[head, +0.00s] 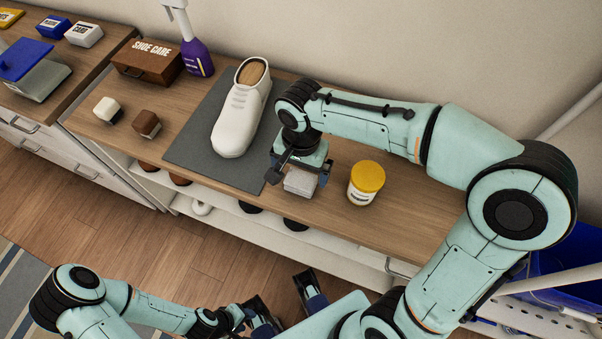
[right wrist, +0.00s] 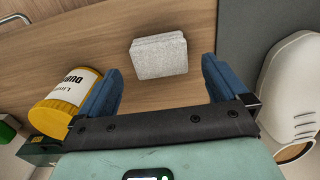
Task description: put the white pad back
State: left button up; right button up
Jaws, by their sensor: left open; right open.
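The white pad (head: 300,182), a small pale block, lies on the wooden top just right of the grey mat. It also shows in the right wrist view (right wrist: 159,56), lying ahead of the fingertips and between their lines. My right gripper (head: 298,174) is over the pad, pointing down, open and empty; its fingers show apart in the right wrist view (right wrist: 162,78). The gripper partly hides the pad in the head view. My left gripper (head: 287,300) is open and empty, low in front of the shelving.
A yellow-lidded jar (head: 366,184) stands close right of the right gripper. A white shoe (head: 241,112) stands on the grey mat (head: 194,140). Two brushes (head: 146,124), a shoe care box (head: 147,63) and a purple spray bottle (head: 196,55) are further left.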

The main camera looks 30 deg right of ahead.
aim_at(301, 179)
notch_tip(301, 179, up, 8)
jog(key=p, duration=0.1)
jog(key=shift+f, duration=0.1)
dwell(0.6)
